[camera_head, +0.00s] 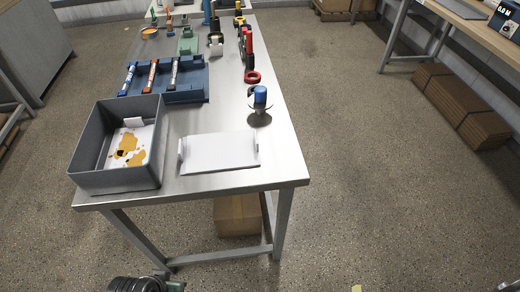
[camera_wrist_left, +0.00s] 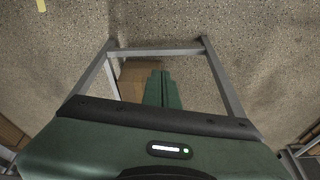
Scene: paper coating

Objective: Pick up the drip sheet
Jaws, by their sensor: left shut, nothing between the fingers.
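A white sheet with orange-brown stains and a dark spot, which looks like the drip sheet (camera_head: 130,146), lies inside a grey open bin (camera_head: 118,180) at the table's near left corner. A small white tab stands at its far edge. A clean white plate or sheet (camera_head: 220,152) with raised ends lies on the table to the right of the bin. My left gripper (camera_wrist_left: 162,75) shows in the left wrist view, its green fingers shut and empty, over the floor by the table's legs. It is apart from both sheets. My right gripper is not in view.
A blue rack (camera_head: 185,83) with several marker-like tubes stands behind the bin. A blue-topped item (camera_head: 260,97) on a round base and a red-handled tool (camera_head: 249,60) stand near the right edge. A cardboard box (camera_head: 238,215) is under the table. The near right corner is clear.

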